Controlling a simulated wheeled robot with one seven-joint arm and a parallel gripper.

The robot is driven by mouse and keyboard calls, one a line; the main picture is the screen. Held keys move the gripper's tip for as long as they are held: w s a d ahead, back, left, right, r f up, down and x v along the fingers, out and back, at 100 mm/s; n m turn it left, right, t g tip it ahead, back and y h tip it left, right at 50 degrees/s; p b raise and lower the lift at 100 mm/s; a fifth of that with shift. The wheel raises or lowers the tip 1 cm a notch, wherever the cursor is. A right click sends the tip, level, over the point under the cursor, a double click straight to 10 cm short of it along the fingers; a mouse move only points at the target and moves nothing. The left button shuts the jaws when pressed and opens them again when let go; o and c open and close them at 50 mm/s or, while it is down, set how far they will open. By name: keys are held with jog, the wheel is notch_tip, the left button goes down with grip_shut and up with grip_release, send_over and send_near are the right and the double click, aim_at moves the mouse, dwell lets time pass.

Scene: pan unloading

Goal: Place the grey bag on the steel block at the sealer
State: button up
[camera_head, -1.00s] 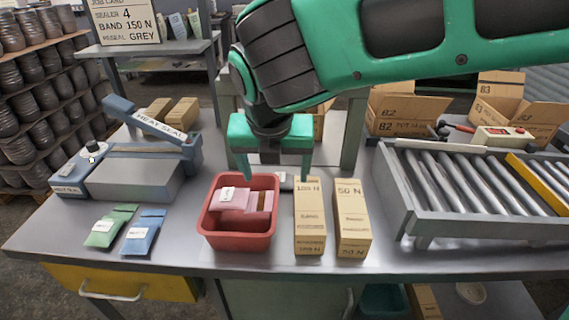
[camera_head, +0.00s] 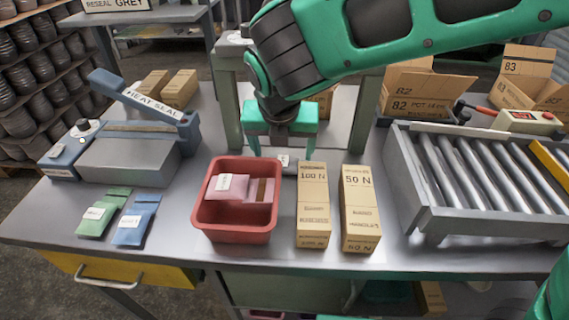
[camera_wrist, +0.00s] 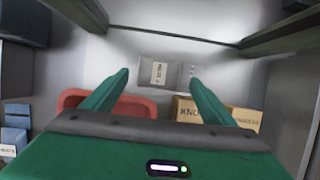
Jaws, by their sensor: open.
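The grey bag (camera_wrist: 148,74), with a white label, lies flat on the table between my fingertips in the wrist view. In the head view the grey bag (camera_head: 293,167) is partly hidden behind the red bin and under my gripper. My gripper (camera_head: 283,156) is open and empty, pointing down above the bag; it also shows in the wrist view (camera_wrist: 160,78). The steel block (camera_head: 126,163) stands at the blue heat sealer (camera_head: 147,108) on the left, with its top bare. The sealer arm is raised.
The red bin (camera_head: 237,233) holds pink bags, just in front of my gripper. Two cartons, 100 N (camera_head: 313,215) and 50 N (camera_head: 358,215), stand to its right. Green (camera_head: 103,212) and blue (camera_head: 136,219) bags lie front left. A grey frame (camera_head: 228,105) stands around my gripper's area; a roller conveyor (camera_head: 470,185) is right.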

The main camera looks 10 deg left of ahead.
aim_at(283, 161)
jog(key=x, duration=0.4)
jog(key=shift+a+f, duration=0.1)
jog(key=shift+f, duration=0.2)
jog(key=c, duration=1.3)
